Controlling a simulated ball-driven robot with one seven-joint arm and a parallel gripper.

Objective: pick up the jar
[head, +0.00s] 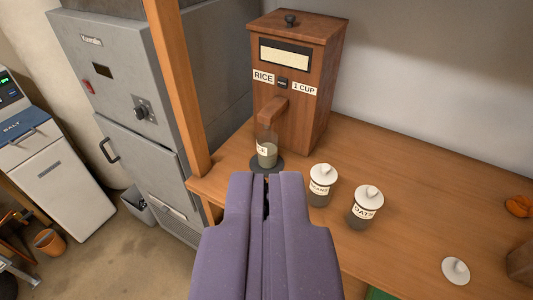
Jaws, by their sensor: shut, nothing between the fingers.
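A glass jar (266,152) stands upright on a dark round base under the spout of the wooden rice dispenser (307,117). It has a pale label and greenish-grey contents, and its upper part overlaps the spout in the picture. Two lidded jars stand to its right on the wooden counter, one labelled beans (321,190) and one labelled oats (364,214). My purple gripper (266,176) is shut and empty. Its tips show just below the dark base in the picture, and it hides the counter beneath it.
A white lid (456,270) lies on the counter at the right. An orange-brown object (518,206) is at the right edge. A wooden post (180,90) rises left of the dispenser, before a grey cabinet (118,85). The counter's back right is clear.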

